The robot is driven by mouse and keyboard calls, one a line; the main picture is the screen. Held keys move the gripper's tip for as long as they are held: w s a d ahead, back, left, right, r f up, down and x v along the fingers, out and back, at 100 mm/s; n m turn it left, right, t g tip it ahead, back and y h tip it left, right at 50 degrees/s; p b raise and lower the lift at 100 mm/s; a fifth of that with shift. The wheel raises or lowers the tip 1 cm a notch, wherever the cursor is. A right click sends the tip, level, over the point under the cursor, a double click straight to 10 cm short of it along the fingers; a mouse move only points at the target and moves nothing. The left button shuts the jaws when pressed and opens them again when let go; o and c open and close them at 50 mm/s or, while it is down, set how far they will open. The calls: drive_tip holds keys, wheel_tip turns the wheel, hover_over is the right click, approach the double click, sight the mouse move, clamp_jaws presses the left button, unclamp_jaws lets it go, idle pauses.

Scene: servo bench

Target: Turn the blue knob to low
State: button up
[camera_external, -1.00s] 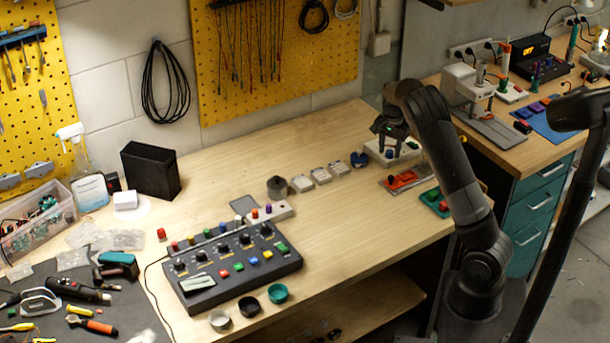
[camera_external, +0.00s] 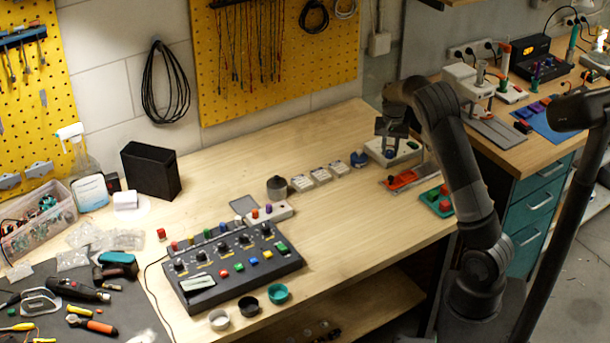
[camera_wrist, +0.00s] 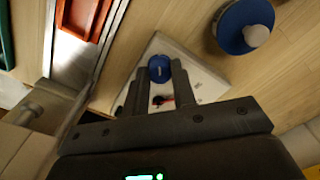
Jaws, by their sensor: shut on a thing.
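The blue knob (camera_wrist: 159,66) stands on a white box (camera_wrist: 196,72) in the wrist view. In the external view the knob (camera_external: 389,154) shows just under my gripper (camera_external: 391,147), on the white box (camera_external: 407,155) at the bench's right end. My gripper (camera_wrist: 159,75) points down at the box and is shut on the knob, one finger on each side. The fingers hide the knob's sides. A small dark and red detail shows on the box between the fingers. I cannot read which setting the knob points to.
A separate blue round part with a pale top (camera_wrist: 245,25) stands close beside the box. An orange-red part in a metal-edged tray (camera_wrist: 84,18) lies on the other side. A green block with red buttons (camera_external: 437,200) is near the bench edge. Open wood lies to the left.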

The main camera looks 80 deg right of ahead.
sight(390, 151)
drive_tip(key=shift+n, duration=0.3)
drive_tip(key=o, duration=1)
wheel_tip(390, 151, up, 11)
drive_tip(key=shift+f, duration=0.1)
idle(0.4)
